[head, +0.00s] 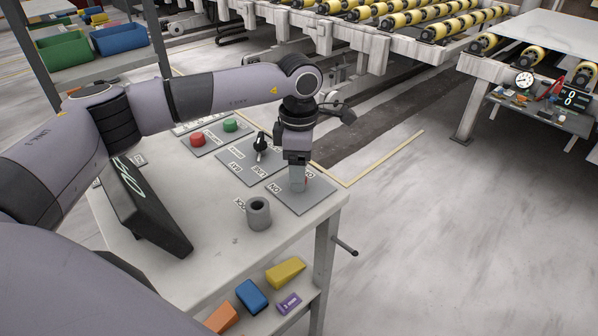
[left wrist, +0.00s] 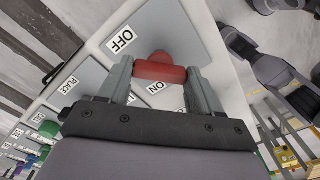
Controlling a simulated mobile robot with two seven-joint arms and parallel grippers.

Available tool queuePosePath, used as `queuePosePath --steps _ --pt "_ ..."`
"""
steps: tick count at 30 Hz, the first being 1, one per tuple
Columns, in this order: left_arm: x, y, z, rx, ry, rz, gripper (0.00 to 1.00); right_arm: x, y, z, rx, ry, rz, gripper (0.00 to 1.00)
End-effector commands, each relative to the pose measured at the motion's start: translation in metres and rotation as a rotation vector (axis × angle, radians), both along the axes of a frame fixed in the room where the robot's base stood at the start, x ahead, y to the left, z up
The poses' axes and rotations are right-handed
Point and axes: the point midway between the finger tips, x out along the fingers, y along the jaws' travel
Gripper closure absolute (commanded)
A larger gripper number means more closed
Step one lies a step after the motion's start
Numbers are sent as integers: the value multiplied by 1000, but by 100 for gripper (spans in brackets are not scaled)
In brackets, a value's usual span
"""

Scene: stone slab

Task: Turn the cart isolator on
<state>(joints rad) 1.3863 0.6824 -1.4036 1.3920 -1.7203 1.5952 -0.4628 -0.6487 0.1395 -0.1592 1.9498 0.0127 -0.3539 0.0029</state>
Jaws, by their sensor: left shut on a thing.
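The cart isolator is a red handle (left wrist: 160,70) on a grey plate (head: 300,205) at the right end of the bench panels. In the left wrist view the plate carries an OFF label (left wrist: 122,40) and an ON label (left wrist: 158,87). My left gripper (head: 297,184) reaches down over the plate and mostly hides the handle in the head view. In the left wrist view its two fingers are shut on the handle, one at each end of the red bar. I cannot tell which label the handle points to. My right gripper is not in view.
A black selector knob (head: 260,143), a red button (head: 197,139) and a green button (head: 230,126) stand left of the isolator. A grey cup (head: 259,215) is close in front. A dark screen (head: 145,210) stands at left. Blocks, one yellow (head: 285,272), lie on a lower shelf.

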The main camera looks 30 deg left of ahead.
Motion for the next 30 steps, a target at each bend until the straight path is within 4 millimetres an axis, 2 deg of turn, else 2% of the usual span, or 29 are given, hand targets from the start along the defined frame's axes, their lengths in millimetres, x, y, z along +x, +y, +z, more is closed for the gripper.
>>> queuePosePath --steps 18,30 --pt "1 0 1 -3 -5 -550 67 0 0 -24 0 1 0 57" --pt "1 -1 2 -2 -6 -734 67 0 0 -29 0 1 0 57"
